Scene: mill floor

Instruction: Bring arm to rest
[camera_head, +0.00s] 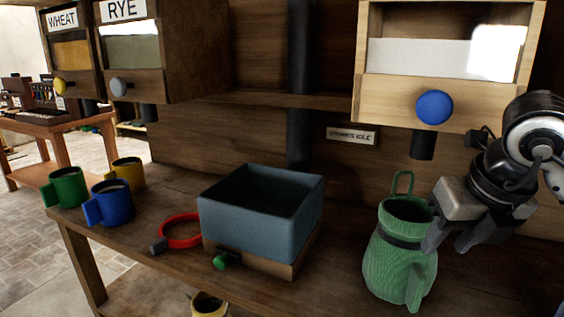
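My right gripper (452,244) comes in from the right, its fingers pointing down and spread apart. Nothing shows between them. It hangs beside the upper right of a green ribbed sack-like vessel (388,262), which stands upright on the wooden bench and has a dark band and a loop at its back. I cannot tell whether a finger touches the vessel. My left gripper is out of view.
A grey-blue open box (250,222) with a green knob stands mid-bench (160,195). A red ring (181,243) lies beside it. Green (67,188), blue (112,203) and yellow (129,173) mugs stand left. A hopper with a blue knob (434,107) overhangs the vessel.

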